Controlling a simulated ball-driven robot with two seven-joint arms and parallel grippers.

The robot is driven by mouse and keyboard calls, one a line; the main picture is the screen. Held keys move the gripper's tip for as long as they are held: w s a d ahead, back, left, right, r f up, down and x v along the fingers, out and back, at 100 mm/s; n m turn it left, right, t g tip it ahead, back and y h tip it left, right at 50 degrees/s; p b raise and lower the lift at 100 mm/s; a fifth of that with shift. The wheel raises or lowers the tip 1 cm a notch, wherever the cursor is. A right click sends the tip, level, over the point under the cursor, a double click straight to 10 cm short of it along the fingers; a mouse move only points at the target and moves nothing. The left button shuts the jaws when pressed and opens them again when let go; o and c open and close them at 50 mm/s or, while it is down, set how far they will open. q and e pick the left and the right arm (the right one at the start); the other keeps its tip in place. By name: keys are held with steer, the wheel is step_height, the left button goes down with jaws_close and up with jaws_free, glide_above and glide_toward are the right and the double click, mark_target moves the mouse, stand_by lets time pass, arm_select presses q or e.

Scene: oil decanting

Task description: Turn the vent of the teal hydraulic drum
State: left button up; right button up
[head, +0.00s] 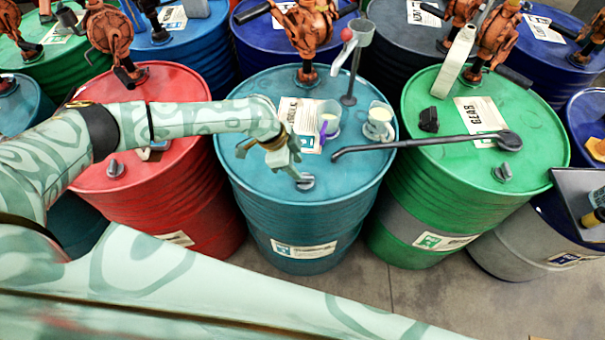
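The teal hydraulic drum (250,178) stands upright in the middle of the head view. Its vent (305,182) is a small grey cap with a raised grip, near the front of the lid. My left gripper (292,170) reaches in from the left over the lid, with its fingertips just above and behind the vent. It is too small and partly self-hidden to tell whether the fingers are apart or touch the vent. My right gripper is out of view.
On the teal lid stand two cups of pale liquid (379,122), a grey funnel-like stand (349,85) and an orange pump (307,30). A long dark wrench (430,143) spans to the green drum (420,200). A red drum (190,215) stands left.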

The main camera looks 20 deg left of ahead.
mark_target(304, 176)
arm_select(q)
steer(key=x, duration=0.5)
steer(key=shift+b, duration=0.4)
jaws_close()
